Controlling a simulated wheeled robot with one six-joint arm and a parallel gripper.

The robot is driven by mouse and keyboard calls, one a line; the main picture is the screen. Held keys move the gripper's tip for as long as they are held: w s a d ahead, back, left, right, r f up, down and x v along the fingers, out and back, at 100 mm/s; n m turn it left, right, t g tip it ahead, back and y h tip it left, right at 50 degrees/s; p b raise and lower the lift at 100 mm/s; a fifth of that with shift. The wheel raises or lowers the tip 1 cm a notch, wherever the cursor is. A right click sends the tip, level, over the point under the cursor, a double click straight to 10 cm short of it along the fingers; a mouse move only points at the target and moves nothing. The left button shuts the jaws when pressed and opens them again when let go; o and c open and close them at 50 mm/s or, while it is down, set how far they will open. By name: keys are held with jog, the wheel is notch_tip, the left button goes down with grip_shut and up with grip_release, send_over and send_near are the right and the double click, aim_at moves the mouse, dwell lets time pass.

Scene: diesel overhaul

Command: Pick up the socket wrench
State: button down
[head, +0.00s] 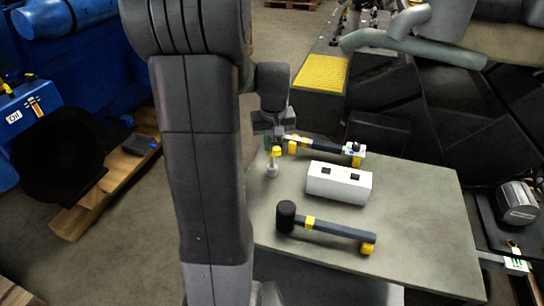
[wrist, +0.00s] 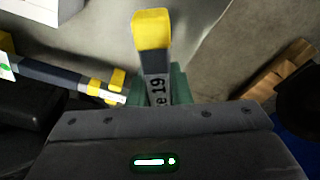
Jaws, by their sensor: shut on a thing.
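The socket wrench (wrist: 152,32) shows in the wrist view as a dark shank marked "e 19" with a yellow end. My gripper (wrist: 158,90) is shut on its dark part, with a green finger on each side. The yellow end points away from the gripper. In the head view my gripper (head: 274,138) is over the far left corner of the table, and the yellow part of the wrench (head: 276,152) shows just below it. My arm and gripper hide much of the wrench there. I cannot tell whether it touches the table.
On the grey table (head: 420,215) lie a dark bar tool (head: 325,147) with yellow bands, close right of my gripper, a white block (head: 339,182) with dark slots, and a black-headed mallet (head: 330,228). A small pale upright piece (head: 271,170) is below the gripper. The right side is clear.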

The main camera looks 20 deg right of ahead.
jog(key=shift+r, duration=0.1)
notch_tip(320, 180, up, 10)
jog(key=shift+f, duration=0.1)
dwell(0.3)
